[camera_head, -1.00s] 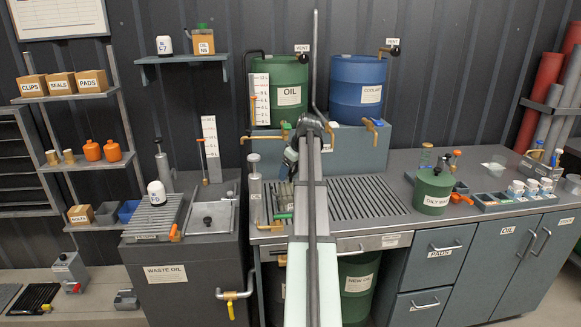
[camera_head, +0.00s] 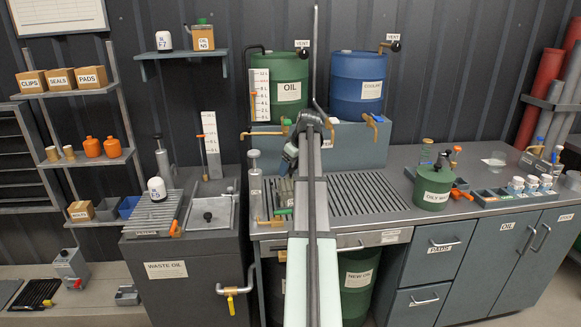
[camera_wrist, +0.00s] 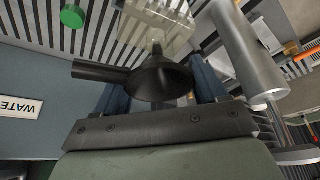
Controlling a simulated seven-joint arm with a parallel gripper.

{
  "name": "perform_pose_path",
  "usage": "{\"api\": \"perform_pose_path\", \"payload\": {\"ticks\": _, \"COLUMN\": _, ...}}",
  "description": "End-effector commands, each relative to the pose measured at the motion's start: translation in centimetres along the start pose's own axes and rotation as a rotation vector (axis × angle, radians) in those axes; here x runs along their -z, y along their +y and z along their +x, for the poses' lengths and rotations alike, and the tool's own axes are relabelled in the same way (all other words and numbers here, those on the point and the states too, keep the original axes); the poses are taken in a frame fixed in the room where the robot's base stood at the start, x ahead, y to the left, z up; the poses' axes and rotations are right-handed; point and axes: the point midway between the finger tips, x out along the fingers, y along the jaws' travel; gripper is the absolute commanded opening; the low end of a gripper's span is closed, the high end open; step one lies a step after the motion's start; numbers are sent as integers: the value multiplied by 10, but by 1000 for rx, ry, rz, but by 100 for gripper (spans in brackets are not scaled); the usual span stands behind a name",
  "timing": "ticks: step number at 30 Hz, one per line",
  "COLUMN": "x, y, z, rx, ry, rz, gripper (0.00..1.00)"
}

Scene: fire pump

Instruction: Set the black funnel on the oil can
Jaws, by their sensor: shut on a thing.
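My gripper (camera_wrist: 163,92) is shut on the black funnel (camera_wrist: 165,78), with a blue finger on either side of it in the wrist view. The funnel's dark bowl faces the camera, and a black tubular part sticks out to the left. Beyond the funnel, a translucent can (camera_wrist: 172,28), which looks like the oil can, stands on the slatted grate. Its pale neck shows just past the funnel's edge; I cannot tell whether they touch. In the head view the can (camera_head: 285,188) is partly hidden by my arm, and the funnel cannot be made out.
A silver cylinder (camera_wrist: 248,48) stands close right of the gripper in the wrist view. A green cap (camera_wrist: 73,17) lies on the grate. The slatted grate (camera_head: 365,190) is clear right of my arm. A green oily-waste bin (camera_head: 433,186) stands further right.

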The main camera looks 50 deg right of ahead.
Motion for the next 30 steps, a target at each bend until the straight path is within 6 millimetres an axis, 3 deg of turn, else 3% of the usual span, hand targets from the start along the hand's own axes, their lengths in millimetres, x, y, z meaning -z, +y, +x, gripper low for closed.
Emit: {"api": "perform_pose_path", "payload": {"ticks": 30, "x": -4, "y": 0, "z": 10, "rx": 0, "ry": 0, "rz": 0, "gripper": 42}}
